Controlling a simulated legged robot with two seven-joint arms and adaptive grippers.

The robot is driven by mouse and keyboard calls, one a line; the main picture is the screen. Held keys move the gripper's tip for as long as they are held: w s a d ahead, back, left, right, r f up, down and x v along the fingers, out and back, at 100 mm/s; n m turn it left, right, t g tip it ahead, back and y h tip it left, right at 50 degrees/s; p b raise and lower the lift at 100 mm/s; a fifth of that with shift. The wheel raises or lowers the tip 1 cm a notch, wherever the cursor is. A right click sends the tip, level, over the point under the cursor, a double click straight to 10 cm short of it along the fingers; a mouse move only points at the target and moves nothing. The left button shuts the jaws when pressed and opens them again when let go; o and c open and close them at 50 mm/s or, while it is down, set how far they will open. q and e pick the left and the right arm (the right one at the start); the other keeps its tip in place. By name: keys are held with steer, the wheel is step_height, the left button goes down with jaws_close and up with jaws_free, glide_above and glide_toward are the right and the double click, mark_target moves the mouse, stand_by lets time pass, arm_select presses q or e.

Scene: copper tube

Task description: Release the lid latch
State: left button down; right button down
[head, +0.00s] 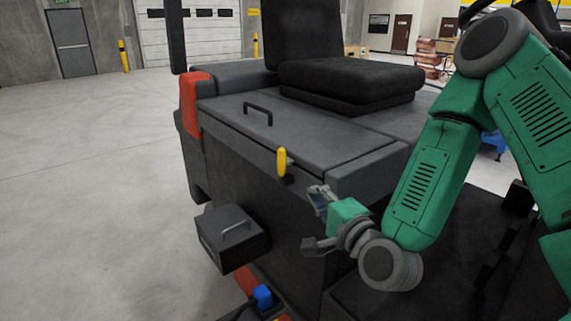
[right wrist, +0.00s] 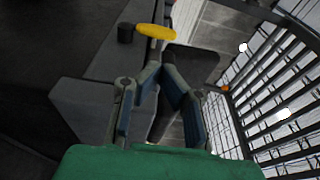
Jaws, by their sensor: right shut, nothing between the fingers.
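The lid (head: 300,132) is a dark grey panel on top of the black machine body, lying closed, with a black bar handle (head: 258,112). The yellow latch lever (head: 282,161) stands upright at the lid's front edge. In the right wrist view the yellow lever (right wrist: 156,31) lies just beyond my fingertips, with a dark round piece (right wrist: 125,33) beside it. My right gripper (head: 317,190) is shut and empty, to the right of and below the lever, apart from it. Its fingers (right wrist: 162,72) converge in the right wrist view. My left gripper is not in view.
A black box with a grey handle (head: 232,236) juts from the machine's front below the lid. A black seat (head: 345,75) stands behind the lid. A red corner piece (head: 193,102) is at the lid's left. The floor at left is clear.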

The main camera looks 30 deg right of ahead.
steer(key=shift+w, duration=0.1)
glide_toward(284, 162)
steer(key=w, duration=0.7)
steer(key=shift+w+d+f+p, duration=0.1)
steer(key=shift+w+d+p, duration=0.15)
steer(key=shift+d+p, duration=0.05)
steer(key=shift+w+d, duration=0.1)
steer(key=shift+w, duration=0.1)
